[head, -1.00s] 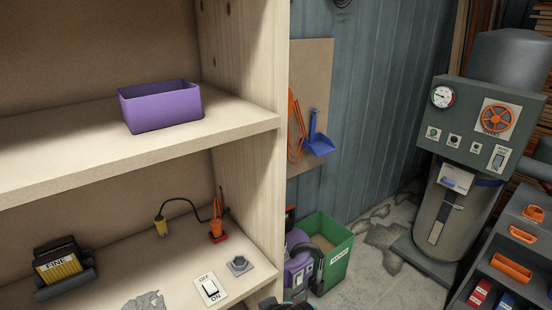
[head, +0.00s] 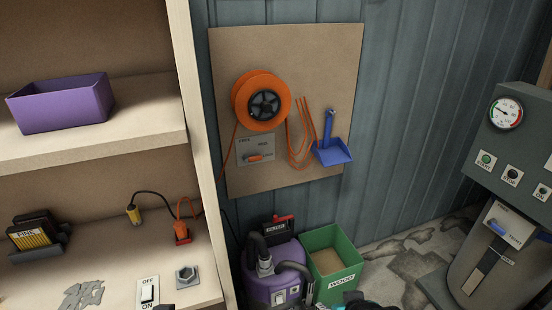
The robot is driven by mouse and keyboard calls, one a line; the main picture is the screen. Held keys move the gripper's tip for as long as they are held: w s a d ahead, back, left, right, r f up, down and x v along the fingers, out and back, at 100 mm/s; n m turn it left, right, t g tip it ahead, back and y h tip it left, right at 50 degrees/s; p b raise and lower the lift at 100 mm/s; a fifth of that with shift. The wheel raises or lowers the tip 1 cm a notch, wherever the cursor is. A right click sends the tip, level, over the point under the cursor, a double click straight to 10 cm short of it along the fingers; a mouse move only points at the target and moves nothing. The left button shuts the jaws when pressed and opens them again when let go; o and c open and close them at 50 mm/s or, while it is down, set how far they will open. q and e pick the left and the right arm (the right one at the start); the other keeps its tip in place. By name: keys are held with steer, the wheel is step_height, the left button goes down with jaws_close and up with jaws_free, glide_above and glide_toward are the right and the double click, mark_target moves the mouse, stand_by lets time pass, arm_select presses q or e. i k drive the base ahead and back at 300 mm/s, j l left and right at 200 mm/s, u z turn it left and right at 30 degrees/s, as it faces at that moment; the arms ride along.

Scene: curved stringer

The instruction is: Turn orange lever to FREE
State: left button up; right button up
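The orange lever (head: 256,157) sits on a small grey plate (head: 243,148) fixed to the brown wall board (head: 225,60). It lies roughly level, pointing sideways. The plate has small dark labels above the lever, one to the left and one to the right, too small to read surely. An orange reel (head: 248,92) with a black hub is mounted just above the plate, and its orange cord hangs beside it. Neither of my grippers can be made out; only a dark shape (head: 358,300) that I cannot identify shows at the bottom edge. Nothing touches the lever.
A wooden shelf (head: 180,60) with a purple bin (head: 62,106) stands at left. A purple vacuum (head: 272,280) and a green bin (head: 335,277) stand on the floor below the board. A grey control panel (head: 500,155) and tank are at right. The space before the board looks clear.

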mark_target(246, 160)
steer(key=i+l, duration=0.15)
steer(key=l, duration=0.25)
steer(key=i+l, duration=0.2)
steer(key=l, duration=0.2)
steer(key=i+l, duration=0.15)
steer(key=l, duration=0.25)
